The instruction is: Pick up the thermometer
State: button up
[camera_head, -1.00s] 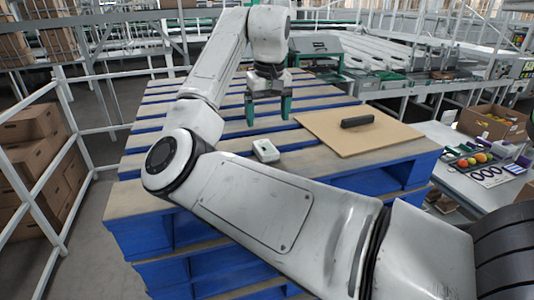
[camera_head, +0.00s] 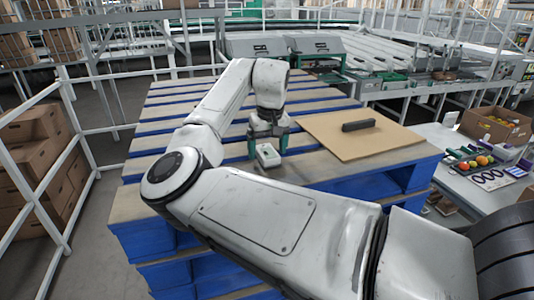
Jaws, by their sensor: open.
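A small white box-shaped device with a grey face (camera_head: 267,157) lies on the wooden pallet top; it may be the thermometer, but it is too small to read. My gripper (camera_head: 268,146) points down at it. The jaws are open, with one green fingertip on each side of the device. I cannot tell whether a finger touches it. A dark bar-shaped object (camera_head: 358,125) lies on a brown sheet to the right, apart from my gripper.
The brown sheet (camera_head: 375,145) covers the right part of the blue and wooden pallet stack (camera_head: 190,75). White railings and cartons (camera_head: 30,140) stand at the left. A table at the right holds a tray of tomatoes (camera_head: 475,163) and an open carton (camera_head: 495,125).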

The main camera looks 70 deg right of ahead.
jog(key=shift+f, duration=0.3)
jog(key=shift+c, duration=0.3)
jog(key=c, duration=1.1)
jog(key=shift+r, duration=0.1)
jog(key=shift+c, duration=0.2)
